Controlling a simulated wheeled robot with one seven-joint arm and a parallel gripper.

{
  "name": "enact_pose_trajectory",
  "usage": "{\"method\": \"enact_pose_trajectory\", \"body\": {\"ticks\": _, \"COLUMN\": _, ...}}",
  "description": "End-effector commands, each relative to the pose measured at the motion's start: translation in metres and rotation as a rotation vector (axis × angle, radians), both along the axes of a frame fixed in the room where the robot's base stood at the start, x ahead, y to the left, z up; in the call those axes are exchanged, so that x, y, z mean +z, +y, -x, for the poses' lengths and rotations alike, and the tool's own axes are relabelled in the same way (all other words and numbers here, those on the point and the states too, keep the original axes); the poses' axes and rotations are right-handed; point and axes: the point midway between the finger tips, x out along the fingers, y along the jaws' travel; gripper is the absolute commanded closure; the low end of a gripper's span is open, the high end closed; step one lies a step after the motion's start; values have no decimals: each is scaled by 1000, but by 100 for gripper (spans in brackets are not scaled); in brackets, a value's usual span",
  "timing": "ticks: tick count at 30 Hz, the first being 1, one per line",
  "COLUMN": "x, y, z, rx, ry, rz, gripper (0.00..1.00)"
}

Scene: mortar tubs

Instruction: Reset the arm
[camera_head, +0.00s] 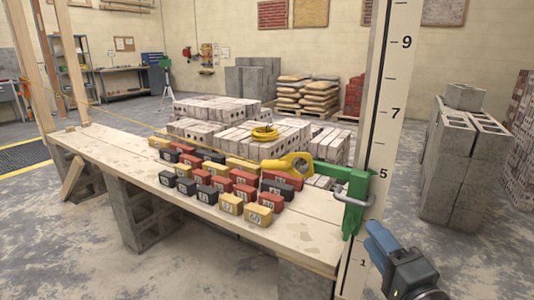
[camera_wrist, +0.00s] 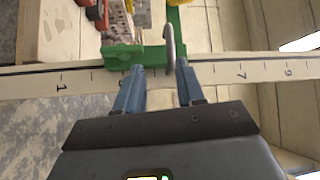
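My gripper (camera_head: 378,236) is at the lower right in the head view, in front of the marked post and below the green bracket. In the wrist view, the two blue fingers of my gripper (camera_wrist: 160,66) stand apart with nothing held between them. The green bracket (camera_head: 355,194) sits against the post and carries a curved metal handle (camera_head: 352,200). In the wrist view, the handle (camera_wrist: 169,45) lies just past the fingertips, nearer the right finger. I cannot tell whether they touch.
The white marked post (camera_head: 385,110) stands upright close to my gripper. The wooden bench (camera_head: 120,150) holds several numbered red, black and yellow blocks (camera_head: 230,203). A yellow tool (camera_head: 292,164) is beside the bracket. Grey concrete blocks (camera_head: 462,160) stand at right, with open floor before them.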

Motion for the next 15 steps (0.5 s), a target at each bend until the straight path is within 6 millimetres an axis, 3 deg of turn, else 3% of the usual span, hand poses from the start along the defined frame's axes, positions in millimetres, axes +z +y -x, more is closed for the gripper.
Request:
{"method": "enact_pose_trajectory", "body": {"ticks": 6, "x": -47, "y": 6, "z": 76, "rx": -84, "ry": 81, "rz": 206, "gripper": 62}}
{"method": "enact_pose_trajectory", "body": {"ticks": 15, "x": -75, "y": 9, "z": 195, "rx": -146, "ry": 175, "rz": 576, "gripper": 62}}
